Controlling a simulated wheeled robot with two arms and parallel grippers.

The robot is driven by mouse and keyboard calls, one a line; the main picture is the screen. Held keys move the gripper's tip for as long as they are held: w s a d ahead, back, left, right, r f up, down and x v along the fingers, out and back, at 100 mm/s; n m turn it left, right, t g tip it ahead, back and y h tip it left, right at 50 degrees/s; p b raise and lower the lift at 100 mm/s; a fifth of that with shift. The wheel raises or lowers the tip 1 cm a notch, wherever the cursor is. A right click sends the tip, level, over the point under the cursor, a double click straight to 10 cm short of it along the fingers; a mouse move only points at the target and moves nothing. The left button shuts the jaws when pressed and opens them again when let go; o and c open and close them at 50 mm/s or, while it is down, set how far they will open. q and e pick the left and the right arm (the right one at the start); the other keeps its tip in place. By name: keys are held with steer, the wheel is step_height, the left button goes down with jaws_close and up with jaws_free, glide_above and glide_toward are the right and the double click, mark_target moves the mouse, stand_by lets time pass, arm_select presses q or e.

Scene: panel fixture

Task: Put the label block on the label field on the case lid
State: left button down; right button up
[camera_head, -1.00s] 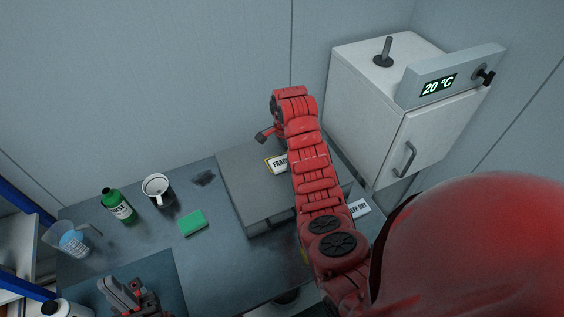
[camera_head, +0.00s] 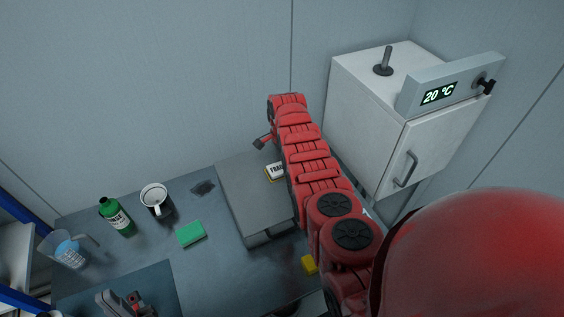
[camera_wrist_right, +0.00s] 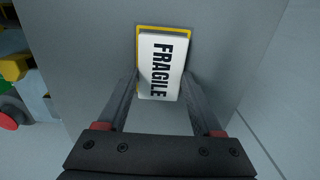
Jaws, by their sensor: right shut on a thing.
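The label block (camera_wrist_right: 162,66) is a white plate reading FRAGILE, also visible in the head view (camera_head: 275,171). My right gripper (camera_wrist_right: 160,90) is shut on it, with a finger at each side. A yellow-edged label field (camera_wrist_right: 164,27) on the grey case lid (camera_wrist_right: 95,45) shows along the block's far edge and upper sides. The block covers the rest of the field. I cannot tell whether the block touches the lid. In the head view the case lid (camera_head: 238,190) is partly hidden by my right arm. My left gripper (camera_head: 125,301) is at the bottom left; its jaw opening is unclear.
A green sponge (camera_head: 190,234), a mug (camera_head: 156,199), a green bottle (camera_head: 115,216) and a beaker (camera_head: 66,250) stand left of the case. A yellow block (camera_head: 310,265) lies in front of it. A white cabinet (camera_head: 375,125) stands at the right.

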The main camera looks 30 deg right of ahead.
steer(key=shift+f, duration=0.25)
steer(key=shift+f+b, duration=0.15)
steer(key=shift+b, duration=0.15)
steer(key=o, duration=1.3)
